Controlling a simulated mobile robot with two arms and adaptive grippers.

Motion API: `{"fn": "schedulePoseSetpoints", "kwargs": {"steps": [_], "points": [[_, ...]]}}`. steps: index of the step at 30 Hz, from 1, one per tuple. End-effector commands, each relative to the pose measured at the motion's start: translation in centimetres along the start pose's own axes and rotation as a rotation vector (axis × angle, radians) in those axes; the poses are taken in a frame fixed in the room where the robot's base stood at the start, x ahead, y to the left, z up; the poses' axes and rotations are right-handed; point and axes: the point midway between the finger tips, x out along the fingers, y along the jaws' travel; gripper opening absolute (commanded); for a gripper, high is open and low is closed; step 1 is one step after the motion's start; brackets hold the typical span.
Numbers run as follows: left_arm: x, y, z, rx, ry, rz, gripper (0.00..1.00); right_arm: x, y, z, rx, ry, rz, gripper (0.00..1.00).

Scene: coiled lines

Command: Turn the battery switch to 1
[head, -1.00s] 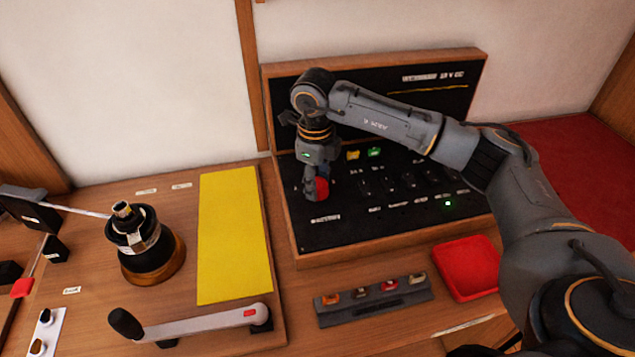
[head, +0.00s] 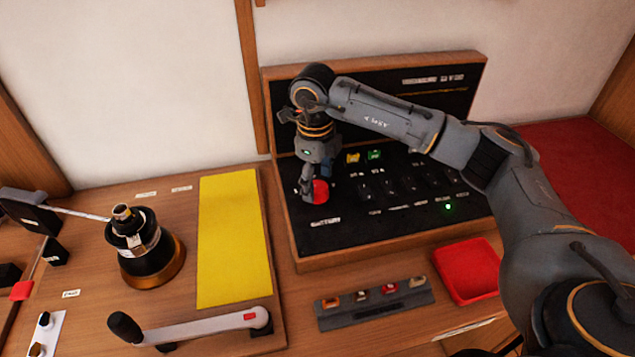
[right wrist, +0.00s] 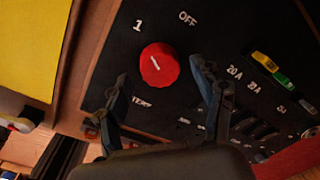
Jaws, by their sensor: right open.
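The battery switch is a round red knob (head: 320,191) on the black panel (head: 350,228), low at its left end. In the right wrist view, the red knob (right wrist: 159,65) has a white line slanting to the upper left, on the side of the printed 1 (right wrist: 138,26) rather than OFF (right wrist: 187,17). My right gripper (head: 316,184) points down over the knob. In the right wrist view, its fingers (right wrist: 160,72) are open, one on each side of the knob, with gaps visible. My left gripper is not in view.
Several small switches and a lit green lamp (head: 448,206) lie right of the knob. In front are a grey fuse strip (head: 375,308) and a red tray (head: 470,270). Left are a yellow sheet (head: 232,235), a black winch drum (head: 145,250) and a crank handle (head: 195,326).

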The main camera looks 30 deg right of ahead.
Motion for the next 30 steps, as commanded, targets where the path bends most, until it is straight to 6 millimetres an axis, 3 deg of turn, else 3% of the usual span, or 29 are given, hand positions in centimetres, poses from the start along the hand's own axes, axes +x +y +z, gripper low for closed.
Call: {"fn": "schedulePoseSetpoints", "kwargs": {"steps": [9, 15, 30], "points": [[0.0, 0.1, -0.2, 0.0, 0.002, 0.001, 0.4, -6.8, 0.0, 0.1, -0.001, -0.006, -0.004, 0.68], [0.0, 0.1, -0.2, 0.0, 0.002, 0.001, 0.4, -9.8, 0.0, 0.1, -0.001, -0.004, -0.002, 0.68], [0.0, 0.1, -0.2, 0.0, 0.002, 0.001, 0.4, -10.7, 0.0, 0.0, 0.0, -0.002, -0.001, 0.68]]}}
